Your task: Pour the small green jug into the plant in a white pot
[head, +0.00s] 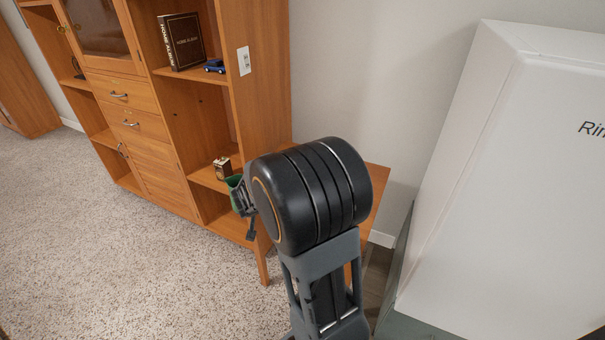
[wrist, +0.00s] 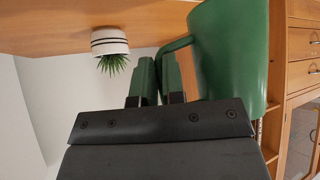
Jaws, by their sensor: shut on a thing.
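The small green jug (wrist: 232,50) is close up on the right of the wrist view, which shows the scene upside down. My gripper (wrist: 158,75) is shut on its handle (wrist: 176,47). In the head view, the jug (head: 234,184) shows only as a green patch beside my gripper (head: 243,197), mostly hidden by my arm. The plant in a white pot (wrist: 109,36) has dark bands and spiky green leaves. It stands on a wooden surface (wrist: 60,22), left of and apart from the jug in the wrist view. My arm hides the plant in the head view.
A wooden cabinet (head: 150,110) stands at the left with a black album (head: 182,42), a blue toy car (head: 215,66) and a small box (head: 222,167) on its shelves. A wooden table (head: 376,185) is partly behind my arm. A large white box (head: 510,170) stands at right.

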